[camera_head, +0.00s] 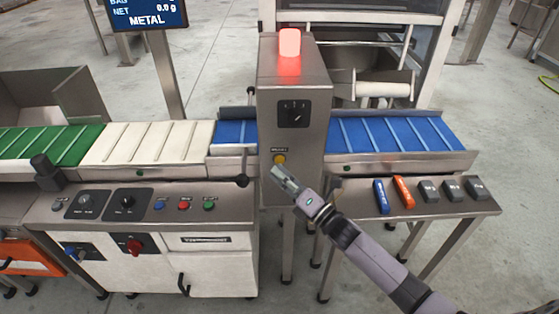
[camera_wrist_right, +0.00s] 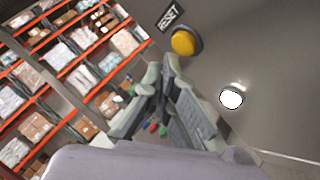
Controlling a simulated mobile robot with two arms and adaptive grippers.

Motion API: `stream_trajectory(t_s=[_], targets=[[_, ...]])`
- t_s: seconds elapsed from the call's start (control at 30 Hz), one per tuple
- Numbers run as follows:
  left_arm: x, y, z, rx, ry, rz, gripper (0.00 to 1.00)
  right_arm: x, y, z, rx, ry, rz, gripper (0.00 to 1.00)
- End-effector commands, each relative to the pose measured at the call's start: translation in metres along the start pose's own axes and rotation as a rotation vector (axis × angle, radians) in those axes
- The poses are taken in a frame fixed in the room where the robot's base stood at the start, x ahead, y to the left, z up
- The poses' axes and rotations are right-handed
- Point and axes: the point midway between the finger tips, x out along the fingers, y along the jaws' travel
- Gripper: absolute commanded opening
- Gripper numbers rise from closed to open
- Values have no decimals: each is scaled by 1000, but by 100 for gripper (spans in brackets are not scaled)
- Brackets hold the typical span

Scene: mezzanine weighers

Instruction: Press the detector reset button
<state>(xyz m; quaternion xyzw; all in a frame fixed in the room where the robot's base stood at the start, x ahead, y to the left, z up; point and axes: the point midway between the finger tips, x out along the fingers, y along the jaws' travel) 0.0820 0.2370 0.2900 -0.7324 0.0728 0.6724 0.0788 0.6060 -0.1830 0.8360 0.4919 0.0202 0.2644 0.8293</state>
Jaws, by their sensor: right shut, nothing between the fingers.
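The detector reset button is a round yellow button (camera_head: 279,159) low on the front of the steel metal detector housing (camera_head: 293,182). In the right wrist view the yellow button (camera_wrist_right: 186,41) sits beside a black RESET label (camera_wrist_right: 169,17). My right gripper (camera_head: 276,171) is shut and empty, with its tips just below the button in the head view. In the right wrist view the shut fingertips (camera_wrist_right: 162,66) point close to the button; a small gap shows in the picture. My left gripper is not in view.
A red lamp (camera_head: 289,43) glows on the housing, and the screen (camera_head: 148,14) reads METAL. A black rotary switch (camera_head: 294,113) is above the button. Blue conveyor belts (camera_head: 390,134) flank the housing. A side table (camera_head: 410,206) holds blue, orange and grey items.

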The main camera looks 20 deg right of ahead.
Motion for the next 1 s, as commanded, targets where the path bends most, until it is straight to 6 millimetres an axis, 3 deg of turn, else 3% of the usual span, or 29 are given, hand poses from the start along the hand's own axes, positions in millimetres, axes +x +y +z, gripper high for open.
stream_trajectory(t_s=[1.0], targets=[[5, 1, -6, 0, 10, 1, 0, 6, -4, 4, 0, 0, 0, 0]])
